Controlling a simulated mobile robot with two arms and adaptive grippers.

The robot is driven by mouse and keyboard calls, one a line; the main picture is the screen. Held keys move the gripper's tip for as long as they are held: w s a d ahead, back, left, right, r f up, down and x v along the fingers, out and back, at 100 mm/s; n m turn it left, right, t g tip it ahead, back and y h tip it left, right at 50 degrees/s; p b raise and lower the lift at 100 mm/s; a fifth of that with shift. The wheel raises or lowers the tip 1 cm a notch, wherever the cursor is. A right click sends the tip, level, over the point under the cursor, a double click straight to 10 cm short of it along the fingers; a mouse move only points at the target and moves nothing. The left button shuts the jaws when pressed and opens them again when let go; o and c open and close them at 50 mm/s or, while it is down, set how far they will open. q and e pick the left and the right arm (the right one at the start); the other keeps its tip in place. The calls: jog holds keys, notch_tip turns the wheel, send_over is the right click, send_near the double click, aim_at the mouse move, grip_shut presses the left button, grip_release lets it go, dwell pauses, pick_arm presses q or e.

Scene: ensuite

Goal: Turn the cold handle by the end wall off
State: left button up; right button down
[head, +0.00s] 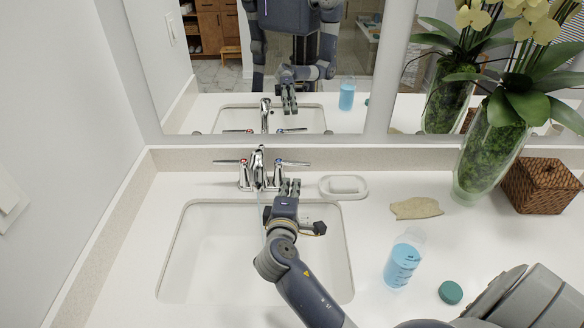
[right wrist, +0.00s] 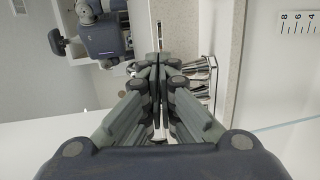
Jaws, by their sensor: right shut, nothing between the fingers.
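The chrome faucet (head: 259,165) stands behind the sink near the left end wall. Its left lever handle (head: 230,162) points left, toward that wall, and its right lever handle (head: 293,163) points right. I cannot clearly read a hot or cold mark on either. My right gripper (head: 290,184) is shut and empty, just in front of the right handle; whether they touch is unclear. In the right wrist view the shut fingertips (right wrist: 158,62) are beside chrome faucet parts (right wrist: 200,80), which they partly hide. My left gripper is not in view.
The sink basin (head: 205,255) lies below my right arm. To the right are a soap dish (head: 343,193), a blue bottle (head: 403,262), a teal lid (head: 450,292), a glass vase (head: 484,165) and a woven box (head: 541,186). A mirror (head: 215,105) rises behind.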

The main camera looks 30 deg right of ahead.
aim_at(295, 165)
pick_arm(q)
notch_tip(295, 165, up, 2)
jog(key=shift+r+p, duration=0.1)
jog(key=shift+p, duration=0.75)
pick_arm(e)
jog(key=x, duration=0.8)
jog(key=shift+w, duration=0.1)
